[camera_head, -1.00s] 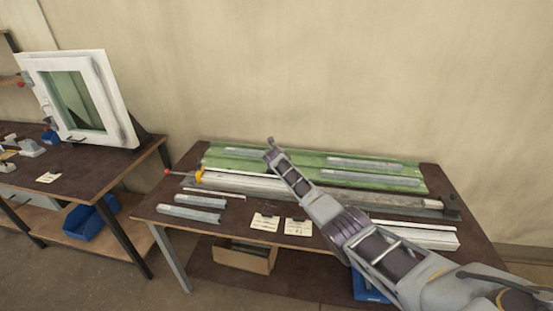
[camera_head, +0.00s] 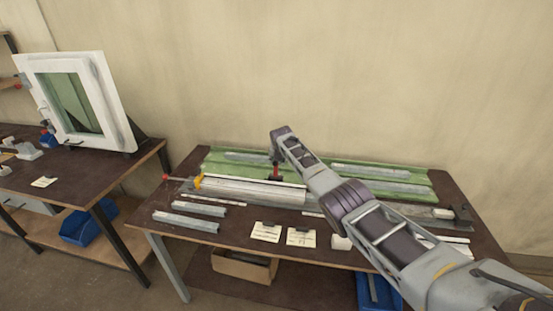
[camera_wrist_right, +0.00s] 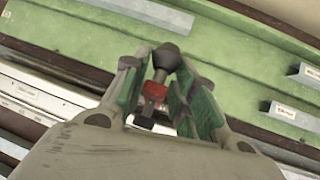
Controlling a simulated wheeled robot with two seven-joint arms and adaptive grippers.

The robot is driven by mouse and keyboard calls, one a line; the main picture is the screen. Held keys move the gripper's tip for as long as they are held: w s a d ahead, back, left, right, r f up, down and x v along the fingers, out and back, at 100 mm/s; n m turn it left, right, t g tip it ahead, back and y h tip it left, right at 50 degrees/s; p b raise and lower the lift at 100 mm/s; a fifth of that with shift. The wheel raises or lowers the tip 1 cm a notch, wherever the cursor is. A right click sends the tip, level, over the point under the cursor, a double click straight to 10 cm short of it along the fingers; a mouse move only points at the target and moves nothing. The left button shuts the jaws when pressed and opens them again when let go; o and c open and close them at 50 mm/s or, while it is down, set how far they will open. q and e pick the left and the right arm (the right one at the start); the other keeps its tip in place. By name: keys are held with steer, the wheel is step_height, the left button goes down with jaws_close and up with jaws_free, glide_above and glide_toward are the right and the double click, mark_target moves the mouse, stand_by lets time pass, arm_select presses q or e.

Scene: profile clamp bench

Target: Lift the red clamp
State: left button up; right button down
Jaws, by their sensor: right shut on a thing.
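The red clamp (camera_wrist_right: 153,91), with a dark rounded knob (camera_wrist_right: 166,57), sits between the two green-padded fingers of my right gripper (camera_wrist_right: 161,80) in the right wrist view. The gripper is shut on it. In the head view my right gripper (camera_head: 276,158) is over the middle of the bench, and a small red part of the clamp (camera_head: 274,178) shows below it, near the long grey profile (camera_head: 245,192). I cannot tell whether the clamp still touches the profile. My left gripper is out of view.
Green mats (camera_head: 315,169) with metal profiles lie along the back of the bench (camera_head: 180,238). A yellow piece (camera_head: 198,181) and a red knob (camera_head: 166,177) are at the left end. Loose profiles (camera_head: 186,221) and paper notes (camera_head: 266,231) lie in front.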

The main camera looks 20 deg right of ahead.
steer(key=shift+w+r, duration=0.3)
steer(key=shift+r, duration=0.45)
steer(key=c, duration=1.2)
jaws_free()
steer(key=shift+a, duration=0.1)
steer(key=shift+o, duration=0.2)
steer(key=shift+f, duration=0.25)
steer(key=shift+s, duration=0.1)
steer(key=shift+f, duration=0.1)
steer(key=shift+s+r, duration=0.2)
steer(key=v, duration=1.1)
steer(key=shift+r, duration=0.25)
